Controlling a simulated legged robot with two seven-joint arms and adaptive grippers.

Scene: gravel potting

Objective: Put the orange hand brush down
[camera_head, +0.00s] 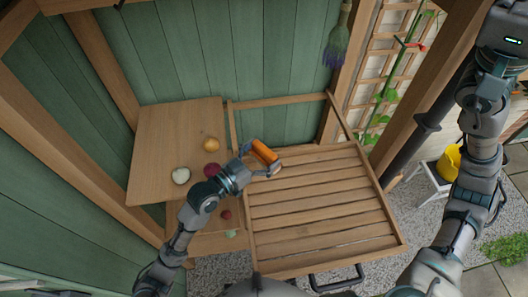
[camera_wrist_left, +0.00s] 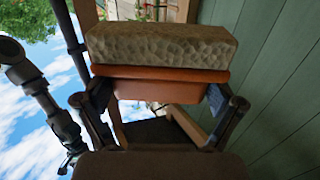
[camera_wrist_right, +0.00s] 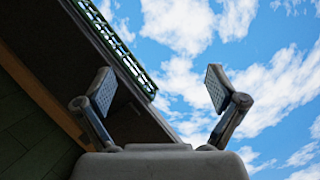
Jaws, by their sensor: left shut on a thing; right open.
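The orange hand brush (camera_head: 265,151) is held by my left gripper (camera_head: 261,165) near the back left corner of the slatted wooden table (camera_head: 318,212). In the left wrist view, the orange body (camera_wrist_left: 165,90) sits between the two fingers, with a pale, rough bristle block (camera_wrist_left: 160,47) beyond it. I cannot tell whether the brush touches the slats. My right gripper (camera_wrist_right: 160,90) is open and empty, its fingers spread against the sky in the right wrist view. Its fingers do not show clearly in the head view.
The slatted top is mostly bare. A side shelf (camera_head: 165,130) at left holds an orange round thing (camera_head: 211,145), a white one (camera_head: 181,176) and a dark red one (camera_head: 211,171). A yellow can (camera_head: 449,163) stands at right. Green walls close off the back and left.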

